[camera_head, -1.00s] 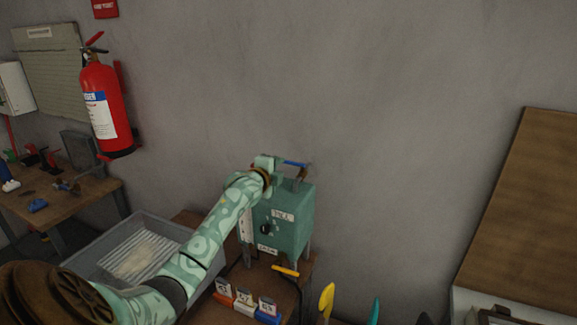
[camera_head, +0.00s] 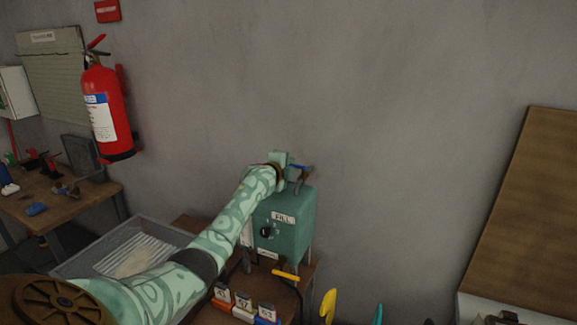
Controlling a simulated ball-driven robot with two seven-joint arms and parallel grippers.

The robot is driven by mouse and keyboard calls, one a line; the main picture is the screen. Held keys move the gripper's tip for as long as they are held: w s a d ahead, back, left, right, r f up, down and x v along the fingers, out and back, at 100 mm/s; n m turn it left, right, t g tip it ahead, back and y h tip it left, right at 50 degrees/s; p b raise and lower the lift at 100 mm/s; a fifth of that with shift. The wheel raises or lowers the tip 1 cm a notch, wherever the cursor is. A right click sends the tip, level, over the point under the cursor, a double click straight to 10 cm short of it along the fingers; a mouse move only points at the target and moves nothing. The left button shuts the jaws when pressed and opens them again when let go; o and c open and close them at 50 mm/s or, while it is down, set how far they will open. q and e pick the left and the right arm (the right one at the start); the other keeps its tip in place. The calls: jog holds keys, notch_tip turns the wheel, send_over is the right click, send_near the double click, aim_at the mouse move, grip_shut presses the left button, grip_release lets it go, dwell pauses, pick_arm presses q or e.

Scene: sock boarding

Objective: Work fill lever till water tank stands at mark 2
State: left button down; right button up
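The green water tank (camera_head: 292,226) stands on a small wooden table against the wall. It has a FILL label (camera_head: 283,218), a dark round knob (camera_head: 266,231) on its front and a second, lower label. My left forearm covers part of the tank's left side, where a pale strip shows. The water level cannot be read. My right gripper is not in view.
A grey tray (camera_head: 137,228) with a ribbed bottom is left of the tank. A yellow handle (camera_head: 285,275) and several numbered blocks (camera_head: 243,305) are in front. A red fire extinguisher (camera_head: 106,110) hangs on the wall. A wooden panel (camera_head: 525,215) is at right.

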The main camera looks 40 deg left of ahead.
pick_arm(q)
jog(key=shift+d+p, duration=0.1)
jog(key=shift+p, duration=0.35)
jog(key=y+p, duration=0.1)
jog(key=n+p, duration=0.1)
jog(key=p, duration=0.1)
jog(key=shift+s+d+r+g+y, duration=0.2)
jog(key=shift+s+g+y, duration=0.1)
jog(key=shift+y, duration=0.1)
jog(key=shift+f+n+y+p, duration=0.1)
jog(key=shift+n+y+p, duration=0.2)
jog(key=shift+n+y, duration=0.15)
jog(key=shift+s+d+f+n+g+y, duration=0.15)
jog(key=shift+s+n+g+y, duration=0.1)
jog(key=shift+n+g, duration=0.25)
jog(key=n+g+y+b, duration=0.1)
jog(key=b, duration=0.1)
jog(key=n+g+y+b, duration=0.1)
jog(key=b, duration=0.1)
jog(key=s+f+n+g+y+b, duration=0.1)
jog(key=b, duration=0.2)
jog(key=shift+d+y, duration=0.4)
jog(key=shift+s+d+r+n+g+y+b, duration=0.1)
jog(key=shift+s+r+n+g+y+b, duration=0.25)
jog(key=shift+n+g+b, duration=0.25)
jog(key=shift+w, duration=0.1)
jog(key=c, duration=1.5)
grip_release()
jog(key=shift+c, duration=0.2)
